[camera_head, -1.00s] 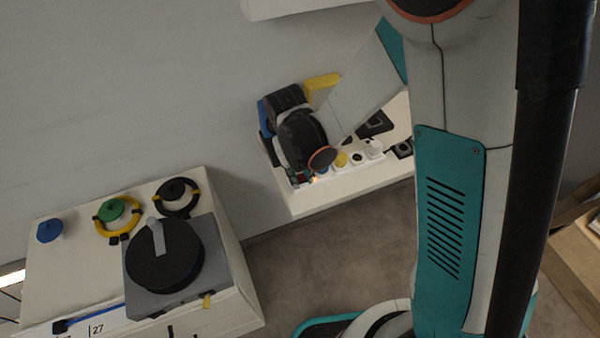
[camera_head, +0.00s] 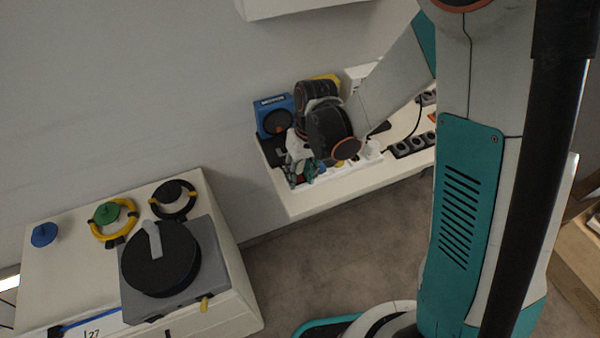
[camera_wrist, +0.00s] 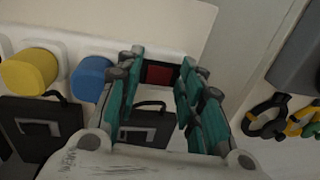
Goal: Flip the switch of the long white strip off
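The long white strip (camera_head: 352,165) lies along the front edge of the white table in the head view, partly hidden by my wrist. Its dark red switch (camera_wrist: 160,74) shows in the wrist view at the strip's end. My gripper (camera_wrist: 160,64) is open, with a teal finger on each side of the switch and nothing held. I cannot tell whether a finger touches the switch. In the head view my gripper (camera_head: 298,165) is over the strip's left end. A blue plug (camera_wrist: 92,77) and a yellow plug (camera_wrist: 30,70) sit in the strip.
A black object with a grey square (camera_wrist: 148,128) lies beside the strip, partly between my fingers. A blue box (camera_head: 274,116) stands behind my gripper. A black socket strip (camera_head: 410,145) lies to the right. A separate white cabinet (camera_head: 60,270) stands at left.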

